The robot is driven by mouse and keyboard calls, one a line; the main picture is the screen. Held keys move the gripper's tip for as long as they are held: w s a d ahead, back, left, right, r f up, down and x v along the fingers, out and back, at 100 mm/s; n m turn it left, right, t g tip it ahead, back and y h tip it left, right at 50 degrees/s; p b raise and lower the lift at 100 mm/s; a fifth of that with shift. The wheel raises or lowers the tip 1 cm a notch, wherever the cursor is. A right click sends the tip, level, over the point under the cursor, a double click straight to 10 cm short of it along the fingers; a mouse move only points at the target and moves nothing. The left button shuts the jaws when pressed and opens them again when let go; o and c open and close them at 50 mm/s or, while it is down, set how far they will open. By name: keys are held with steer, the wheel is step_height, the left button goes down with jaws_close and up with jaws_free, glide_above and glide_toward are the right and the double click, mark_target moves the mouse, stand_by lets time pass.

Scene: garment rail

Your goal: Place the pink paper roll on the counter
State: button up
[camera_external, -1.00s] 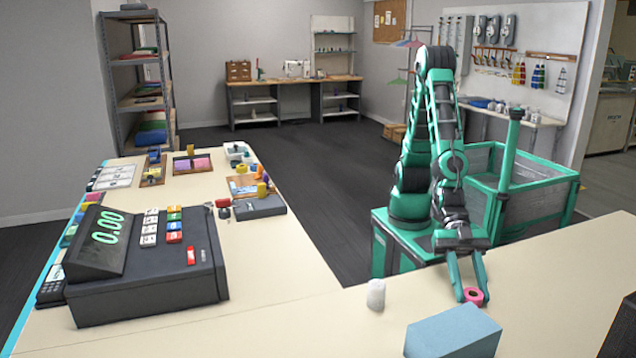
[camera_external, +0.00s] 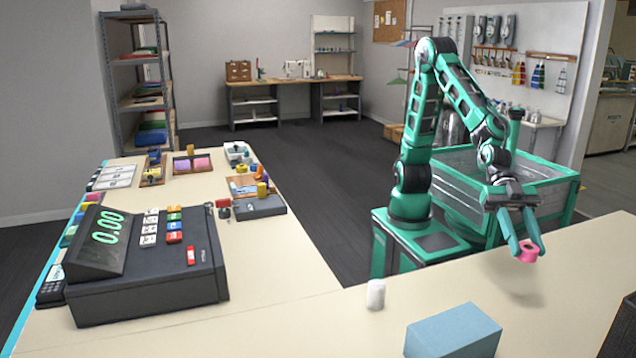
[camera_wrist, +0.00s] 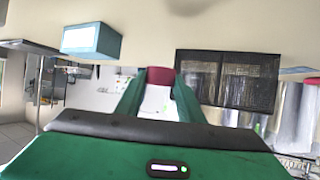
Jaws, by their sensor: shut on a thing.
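The pink paper roll (camera_external: 528,252) is a small ring-shaped roll held in the air above the right part of the cream counter (camera_external: 400,322). My gripper (camera_external: 524,249) is shut on it, with a teal finger on either side. A soft shadow lies on the counter below, so the roll is clear of the surface. In the wrist view the roll (camera_wrist: 160,76) shows dark pink between the fingertips.
A white roll (camera_external: 376,294) stands on the counter left of my gripper. A light blue box (camera_external: 453,330) sits at the front edge. The counter under the pink roll is clear.

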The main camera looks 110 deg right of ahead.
steer(key=w+d+m+t+h, duration=0.1)
steer(key=w+d, duration=0.3)
steer(key=w, duration=0.6)
steer(key=w+d+m+t+h, duration=0.15)
steer(key=w+d, duration=0.25)
steer(key=w, duration=0.5)
steer(key=w+d+m+t, duration=0.2)
steer(key=w+d, duration=0.2)
steer(key=w, duration=0.6)
steer(key=w+d+m+t+h, duration=0.2)
steer(key=w+d+m+h, duration=0.2)
steer(key=w+d, duration=1.6)
steer(key=m+t+h, duration=0.1)
steer(key=m+h, duration=0.6)
steer(key=h, duration=0.1)
glide_above(224, 174)
steer(key=a, duration=0.1)
step_height(224, 174, down, 6)
steer(key=shift+s+a+f, duration=0.1)
steer(key=shift+d+f, duration=0.25)
steer(key=shift+d, duration=0.2)
steer(key=shift+f, duration=2)
